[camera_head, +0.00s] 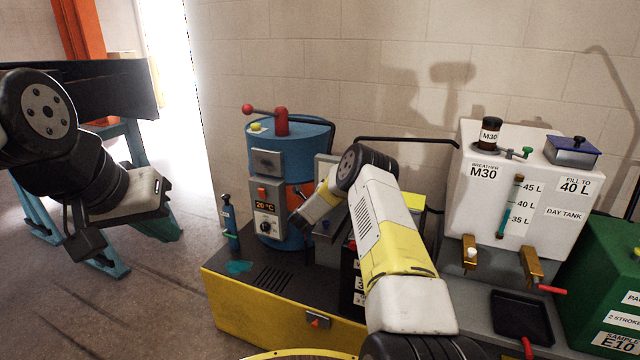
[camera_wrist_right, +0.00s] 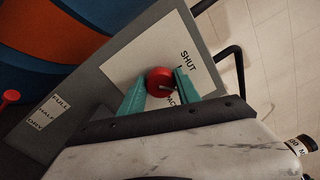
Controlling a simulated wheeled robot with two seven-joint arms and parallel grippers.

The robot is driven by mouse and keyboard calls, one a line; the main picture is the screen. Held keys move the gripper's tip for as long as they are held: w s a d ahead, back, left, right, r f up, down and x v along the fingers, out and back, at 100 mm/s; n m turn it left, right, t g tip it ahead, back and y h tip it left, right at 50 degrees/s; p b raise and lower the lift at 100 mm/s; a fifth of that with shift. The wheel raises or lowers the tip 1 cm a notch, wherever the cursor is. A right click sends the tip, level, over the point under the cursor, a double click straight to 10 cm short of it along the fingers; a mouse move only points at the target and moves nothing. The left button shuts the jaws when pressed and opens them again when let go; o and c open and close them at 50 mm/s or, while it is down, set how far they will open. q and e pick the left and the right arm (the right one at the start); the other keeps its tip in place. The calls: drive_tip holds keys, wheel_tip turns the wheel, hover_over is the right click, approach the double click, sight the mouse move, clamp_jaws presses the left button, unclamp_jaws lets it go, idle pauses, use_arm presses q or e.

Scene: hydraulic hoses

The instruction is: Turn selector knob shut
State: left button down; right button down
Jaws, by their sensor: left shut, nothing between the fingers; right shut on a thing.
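The selector knob (camera_wrist_right: 160,82) is small, round and red, on a white plate (camera_wrist_right: 130,60) of a grey panel. The word SHUT is printed on the plate above right of it. Another word is partly hidden by a finger. My right gripper (camera_wrist_right: 157,90) has its teal fingers on either side of the knob, closed on it. A pale mark on the knob points to the right in the wrist view. In the head view my right arm hides the knob. My left gripper (camera_head: 165,229) is shut and empty, in the air at the left, away from the machines.
A blue and orange drum (camera_head: 290,150) with a red handle stands left of the panel on a yellow-sided base (camera_head: 260,310). A white day tank (camera_head: 525,190) and a green tank (camera_head: 600,280) stand at the right. The floor at left front is clear.

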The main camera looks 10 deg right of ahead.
drive_tip(key=shift+f+n, duration=0.15)
drive_tip(key=shift+n, duration=4.45)
drive_tip(key=shift+a, duration=0.1)
drive_tip(key=c, duration=0.9)
unclamp_jaws()
drive_tip(key=shift+o, duration=0.2)
drive_tip(key=v, duration=0.7)
drive_tip(key=shift+s+a, duration=0.2)
drive_tip(key=shift+s, duration=0.15)
